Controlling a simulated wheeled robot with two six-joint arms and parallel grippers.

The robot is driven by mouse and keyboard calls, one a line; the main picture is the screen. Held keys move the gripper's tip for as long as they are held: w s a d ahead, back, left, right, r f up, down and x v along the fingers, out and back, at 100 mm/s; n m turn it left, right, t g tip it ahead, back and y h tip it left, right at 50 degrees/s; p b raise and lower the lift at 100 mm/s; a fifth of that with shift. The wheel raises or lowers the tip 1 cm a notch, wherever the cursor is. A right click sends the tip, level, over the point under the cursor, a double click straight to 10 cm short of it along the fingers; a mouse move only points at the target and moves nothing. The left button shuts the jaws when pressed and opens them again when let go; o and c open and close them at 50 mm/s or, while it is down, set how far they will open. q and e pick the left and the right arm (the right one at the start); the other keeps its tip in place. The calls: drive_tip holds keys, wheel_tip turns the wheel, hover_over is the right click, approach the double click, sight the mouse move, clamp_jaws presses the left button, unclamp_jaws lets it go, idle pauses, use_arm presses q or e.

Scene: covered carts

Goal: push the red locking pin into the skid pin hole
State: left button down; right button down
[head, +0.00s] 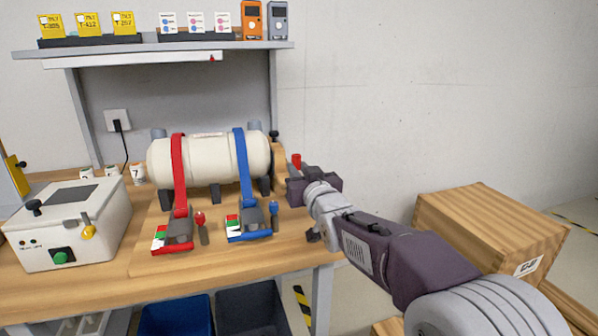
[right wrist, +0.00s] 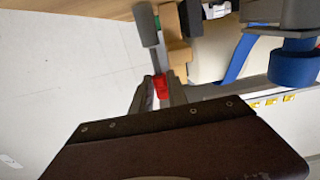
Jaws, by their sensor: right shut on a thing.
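The red locking pin (head: 296,160) shows as a red head just above my right gripper (head: 298,186), at the right end of the white cylinder (head: 208,160). In the right wrist view the red pin (right wrist: 160,84) sits between the two fingers of my right gripper (right wrist: 162,93), which is shut on it. The gripper is beside the wooden end piece of the skid (head: 279,165), which also shows in the right wrist view (right wrist: 178,38). I cannot make out the pin hole or the pin's lower end. My left gripper is not in view.
A red strap (head: 178,170) and a blue strap (head: 243,170) cross the cylinder, with buckles on the wooden board in front. A white box (head: 70,225) stands at the left. A wooden crate (head: 490,235) stands at the right. A shelf (head: 150,48) hangs above.

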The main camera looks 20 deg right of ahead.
drive_tip(key=shift+b, duration=0.35)
idle(1.2)
drive_tip(key=shift+f, duration=0.1)
drive_tip(key=shift+f+b, duration=0.35)
drive_tip(key=shift+b, duration=0.1)
drive_tip(key=shift+f+b, duration=0.3)
drive_tip(key=c, duration=1.2)
unclamp_jaws()
drive_tip(key=shift+f, duration=0.1)
drive_tip(key=shift+s, duration=0.1)
drive_tip(key=s+p, duration=0.1)
drive_tip(key=s, duration=0.8)
drive_tip(key=shift+d, duration=0.2)
